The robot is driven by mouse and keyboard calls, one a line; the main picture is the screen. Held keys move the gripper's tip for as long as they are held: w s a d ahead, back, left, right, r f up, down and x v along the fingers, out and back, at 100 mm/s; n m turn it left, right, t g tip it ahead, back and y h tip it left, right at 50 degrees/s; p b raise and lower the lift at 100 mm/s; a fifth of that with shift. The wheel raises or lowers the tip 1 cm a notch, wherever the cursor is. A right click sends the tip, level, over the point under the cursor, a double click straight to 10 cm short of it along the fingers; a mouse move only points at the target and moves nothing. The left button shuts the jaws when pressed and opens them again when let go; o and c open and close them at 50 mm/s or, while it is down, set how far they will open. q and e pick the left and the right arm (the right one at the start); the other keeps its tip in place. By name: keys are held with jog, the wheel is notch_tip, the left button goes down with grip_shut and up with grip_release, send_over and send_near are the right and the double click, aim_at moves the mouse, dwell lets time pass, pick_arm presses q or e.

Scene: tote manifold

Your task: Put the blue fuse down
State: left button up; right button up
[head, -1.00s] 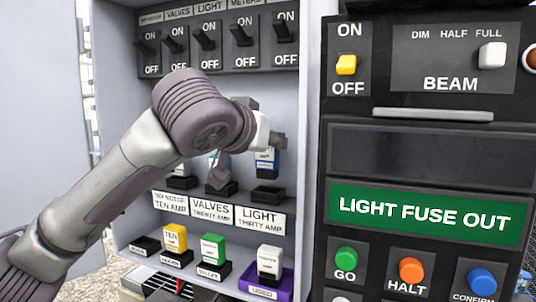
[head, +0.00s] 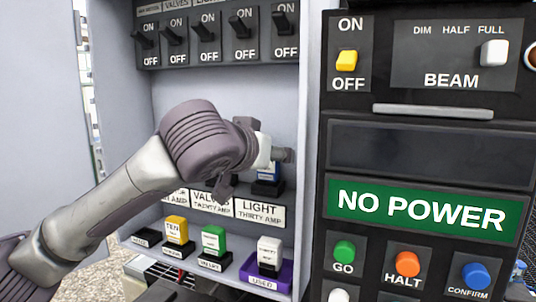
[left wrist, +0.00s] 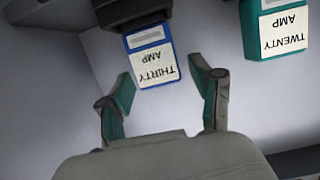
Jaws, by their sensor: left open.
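The blue fuse (left wrist: 150,57), labelled THIRTY AMP, is in a dark socket in the left wrist view, its lettering upside down. In the head view the blue fuse (head: 269,172) is partly hidden behind my left gripper and sits in the socket above the LIGHT THIRTY AMP label (head: 259,211). My left gripper (left wrist: 164,76) is open, with one finger on each side of the fuse's near end and a gap showing at both sides. In the head view the left gripper (head: 277,154) hides much of the socket row. My right gripper is not in view.
A green TWENTY AMP fuse (left wrist: 283,32) is close to the right. Yellow (head: 176,229), green (head: 213,239) and white (head: 269,252) fuses stand on the lower shelf, the white one in a purple USED tray (head: 285,277). Switches (head: 240,27) line the top. The display (head: 424,209) reads NO POWER.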

pick_arm(q)
jog(key=shift+s, duration=0.1)
jog(key=shift+s+a+r+b, duration=0.1)
jog(key=shift+s+a+b, duration=0.05)
jog(key=shift+s+b, duration=0.15)
jog(key=b+v, duration=0.3)
jog(key=v, duration=0.8)
jog(key=shift+a, duration=0.1)
